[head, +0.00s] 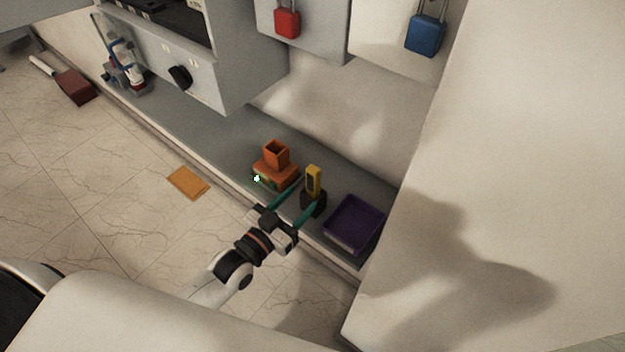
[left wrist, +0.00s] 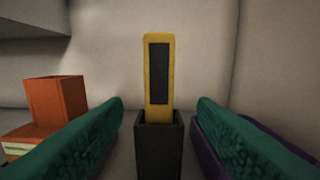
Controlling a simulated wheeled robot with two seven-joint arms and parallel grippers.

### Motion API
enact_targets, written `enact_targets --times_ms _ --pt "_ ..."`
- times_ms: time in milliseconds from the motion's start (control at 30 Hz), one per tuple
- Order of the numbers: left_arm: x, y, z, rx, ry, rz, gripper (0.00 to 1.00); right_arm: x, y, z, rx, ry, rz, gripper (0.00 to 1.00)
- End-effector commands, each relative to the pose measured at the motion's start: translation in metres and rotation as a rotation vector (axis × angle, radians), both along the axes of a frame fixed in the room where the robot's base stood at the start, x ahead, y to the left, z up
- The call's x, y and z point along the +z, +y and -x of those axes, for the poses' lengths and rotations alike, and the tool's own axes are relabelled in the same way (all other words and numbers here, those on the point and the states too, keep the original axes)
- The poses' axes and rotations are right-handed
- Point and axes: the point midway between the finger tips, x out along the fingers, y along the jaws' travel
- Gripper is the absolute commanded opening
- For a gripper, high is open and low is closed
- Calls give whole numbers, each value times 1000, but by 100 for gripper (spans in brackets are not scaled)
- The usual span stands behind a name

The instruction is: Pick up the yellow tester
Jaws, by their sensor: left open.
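The yellow tester (head: 313,180) stands upright in a black holder (head: 313,203) on the grey shelf. In the left wrist view the tester (left wrist: 159,75) shows a dark panel on its face, and its lower end is hidden inside the black holder (left wrist: 159,145). My left gripper (head: 298,202) is open, its green fingers pointing toward the holder. In the left wrist view the tester and holder are centred between the two fingers, with a gap on each side. My right gripper is not in view.
An orange block-shaped stand (head: 276,173) is left of the holder, and a purple tray (head: 354,225) is right of it. A wall rises behind the shelf (head: 225,132). Red (head: 287,24) and blue (head: 425,36) padlocks hang above. An orange mat (head: 188,183) lies on the floor.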

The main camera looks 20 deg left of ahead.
Motion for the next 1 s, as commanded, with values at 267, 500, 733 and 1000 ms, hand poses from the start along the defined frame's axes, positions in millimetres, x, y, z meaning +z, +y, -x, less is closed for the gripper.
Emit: enact_targets --times_ms 267,500,733,1000 --pt "1 -10 -28 0 1 0 53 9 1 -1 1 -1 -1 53" --pt "2 -17 -56 0 0 -1 53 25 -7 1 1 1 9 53" --pt "-2 -25 -77 -1 1 -1 53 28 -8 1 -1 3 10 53" --pt "-3 -25 -77 0 2 -1 45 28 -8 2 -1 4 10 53"
